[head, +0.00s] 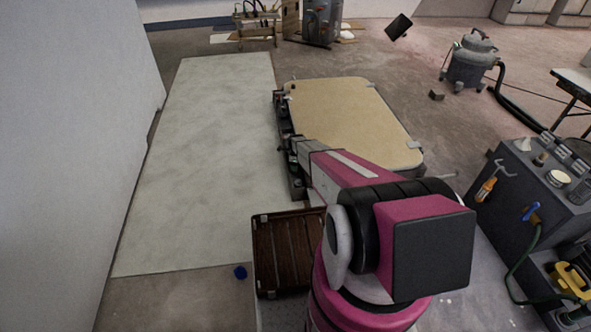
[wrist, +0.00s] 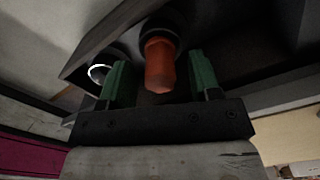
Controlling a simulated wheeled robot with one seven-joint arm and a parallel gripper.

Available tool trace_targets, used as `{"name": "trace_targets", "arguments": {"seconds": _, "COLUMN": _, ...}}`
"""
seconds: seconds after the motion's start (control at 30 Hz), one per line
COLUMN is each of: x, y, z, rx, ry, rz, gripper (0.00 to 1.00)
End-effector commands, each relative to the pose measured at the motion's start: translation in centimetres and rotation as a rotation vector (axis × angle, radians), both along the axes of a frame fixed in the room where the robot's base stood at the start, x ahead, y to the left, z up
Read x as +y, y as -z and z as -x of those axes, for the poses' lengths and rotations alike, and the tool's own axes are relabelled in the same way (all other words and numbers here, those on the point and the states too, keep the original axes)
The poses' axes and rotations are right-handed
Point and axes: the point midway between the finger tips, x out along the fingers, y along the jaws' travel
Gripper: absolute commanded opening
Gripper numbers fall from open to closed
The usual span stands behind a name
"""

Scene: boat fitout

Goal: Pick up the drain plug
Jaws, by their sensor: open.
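An orange piece with a faceted end, which looks like the drain plug (wrist: 160,65), sits in a round dark socket in the wrist view. My gripper (wrist: 159,80) is open, with one green fingertip on each side of the orange piece. I cannot tell whether the fingertips touch it. In the head view, my arm reaches to the dark rack (head: 297,183) along the left side of a tan-topped table. There the plug is hidden or too small to tell.
A second socket with a pale ring (wrist: 99,73) lies left of the fingers. The tan tabletop (head: 345,115) is bare. A grey tool cabinet (head: 530,195) is at right.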

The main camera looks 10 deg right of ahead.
Motion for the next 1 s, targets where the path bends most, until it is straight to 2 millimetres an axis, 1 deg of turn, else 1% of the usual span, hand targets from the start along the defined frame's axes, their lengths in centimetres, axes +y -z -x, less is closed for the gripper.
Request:
{"name": "trace_targets", "arguments": {"seconds": 0.07, "x": 0.0, "y": 0.0, "z": 0.0, "rx": 0.000, "ry": 0.000, "rz": 0.000, "gripper": 0.57}}
{"name": "trace_targets", "arguments": {"seconds": 0.1, "x": 0.0, "y": 0.0, "z": 0.0, "rx": 0.000, "ry": 0.000, "rz": 0.000, "gripper": 0.44}}
{"name": "trace_targets", "arguments": {"seconds": 0.17, "x": 0.0, "y": 0.0, "z": 0.0, "rx": 0.000, "ry": 0.000, "rz": 0.000, "gripper": 0.25}}
{"name": "trace_targets", "arguments": {"seconds": 0.2, "x": 0.0, "y": -0.1, "z": 0.0, "rx": 0.000, "ry": 0.000, "rz": 0.000, "gripper": 0.12}}
{"name": "trace_targets", "arguments": {"seconds": 0.23, "x": 0.0, "y": -0.1, "z": 0.0, "rx": 0.000, "ry": 0.000, "rz": 0.000, "gripper": 0.04}}
{"name": "trace_targets", "arguments": {"seconds": 0.53, "x": 0.0, "y": -0.1, "z": 0.0, "rx": 0.000, "ry": 0.000, "rz": 0.000, "gripper": 0.04}}
{"name": "trace_targets", "arguments": {"seconds": 0.67, "x": 0.0, "y": -0.6, "z": 0.0, "rx": 0.000, "ry": 0.000, "rz": 0.000, "gripper": 0.04}}
{"name": "trace_targets", "arguments": {"seconds": 0.83, "x": 0.0, "y": -2.2, "z": 0.1, "rx": 0.000, "ry": 0.000, "rz": 0.000, "gripper": 0.04}}
{"name": "trace_targets", "arguments": {"seconds": 0.97, "x": 0.0, "y": -4.5, "z": 0.2, "rx": -0.001, "ry": 0.000, "rz": 0.000, "gripper": 0.04}}
{"name": "trace_targets", "arguments": {"seconds": 1.0, "x": 0.9, "y": -4.8, "z": 0.1, "rx": -0.001, "ry": -0.003, "rz": 0.000, "gripper": 0.04}}
